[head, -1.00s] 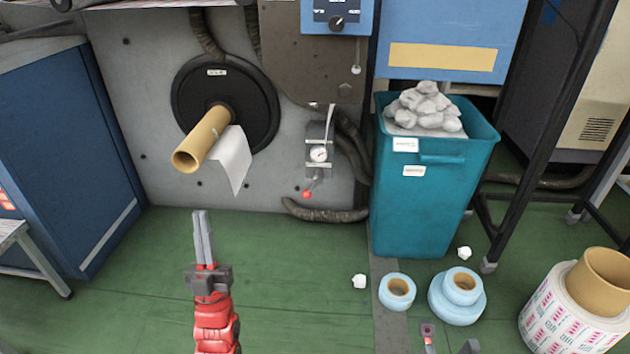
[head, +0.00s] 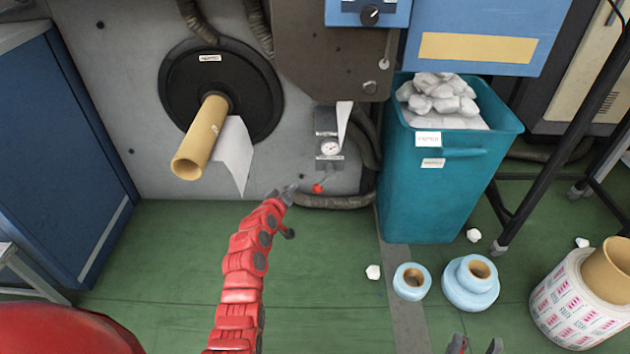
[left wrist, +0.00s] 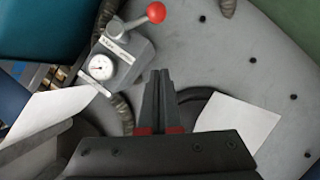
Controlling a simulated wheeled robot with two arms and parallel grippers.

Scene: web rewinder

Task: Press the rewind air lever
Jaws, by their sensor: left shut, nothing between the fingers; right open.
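The air lever has a red ball knob (head: 317,188) on a thin metal arm below a grey box with a round gauge (head: 330,147), on the grey machine wall. In the left wrist view the red knob (left wrist: 156,12), its lever arm and the gauge (left wrist: 101,67) show beyond the fingers. My left gripper (head: 289,192) is just left of the knob in the head view and seems apart from it. Its fingers (left wrist: 158,90) are closed together and empty. My right gripper (head: 476,344) is open and empty at the bottom edge, partly cut off.
A cardboard core (head: 200,145) with a hanging white sheet (head: 235,152) sticks out left of the lever. A dark hose (head: 335,202) runs behind the lever. A teal bin (head: 432,190) stands right. Blue rolls (head: 411,282) lie on the green floor.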

